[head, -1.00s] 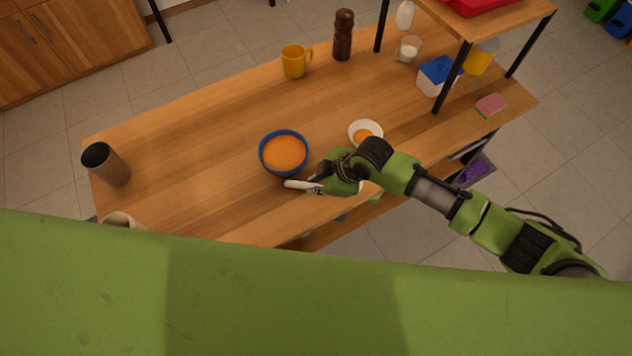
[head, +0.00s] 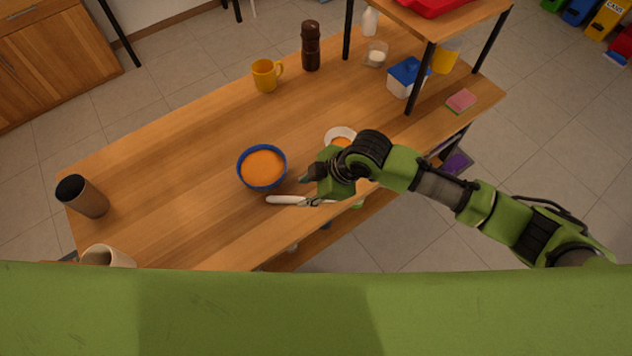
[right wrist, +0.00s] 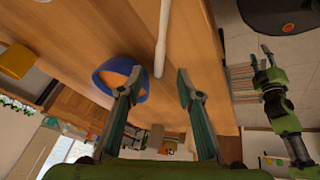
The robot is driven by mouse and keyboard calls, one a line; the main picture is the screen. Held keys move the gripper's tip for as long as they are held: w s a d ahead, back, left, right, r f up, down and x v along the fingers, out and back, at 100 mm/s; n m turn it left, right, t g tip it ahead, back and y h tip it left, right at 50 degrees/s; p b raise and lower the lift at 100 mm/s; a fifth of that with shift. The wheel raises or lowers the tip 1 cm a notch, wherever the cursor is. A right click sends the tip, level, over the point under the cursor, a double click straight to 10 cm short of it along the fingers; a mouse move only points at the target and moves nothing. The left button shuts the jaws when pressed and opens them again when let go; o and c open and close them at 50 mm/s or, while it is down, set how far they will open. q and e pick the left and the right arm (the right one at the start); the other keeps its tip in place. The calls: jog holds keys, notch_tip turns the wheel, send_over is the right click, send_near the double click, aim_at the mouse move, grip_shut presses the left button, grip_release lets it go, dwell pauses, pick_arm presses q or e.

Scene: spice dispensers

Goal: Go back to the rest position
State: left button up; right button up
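My right gripper (head: 309,180) is above the table's front edge, beside a white long-handled utensil (head: 286,200). In the right wrist view the gripper (right wrist: 157,82) is open, its fingers wide apart with nothing between them. The utensil's handle (right wrist: 163,35) lies on the wood just beyond the fingertips, apart from them. My left gripper is not in the head view. A green arm at the right of the right wrist view looks like my left arm; its gripper (right wrist: 267,55) is too small to read.
A blue bowl (head: 240,172) of orange food is close to the right gripper. A white bowl (head: 338,132) is partly behind my arm. A yellow mug (head: 264,76), a brown grinder (head: 311,48) and a shelf post (head: 421,78) stand farther back. The table's middle (head: 190,140) is clear.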

jog(key=s+d+r+m+t+y, duration=0.1)
jog(key=s+r+m+t, duration=0.1)
jog(key=s+r+m, duration=0.35)
jog(key=s+d+f+m+h, duration=0.25)
jog(key=s+d+m, duration=0.3)
jog(key=d, duration=0.55)
jog(key=s+d+f+m+h, duration=0.1)
jog(key=s+d+m+h, duration=0.2)
jog(key=s+d+m, duration=0.5)
notch_tip(320, 180, down, 28)
jog(key=d+n+g+b, duration=0.2)
jog(key=d+n+b, duration=0.1)
jog(key=s+d+f+g+b, duration=0.1)
jog(key=s+d+f+b, duration=0.1)
jog(key=s+f, duration=1.5)
notch_tip(320, 180, down, 3)
jog(key=shift+s+d+r+h, duration=0.2)
jog(key=shift+s+d+h, duration=0.05)
jog(key=shift+d+h, duration=0.15)
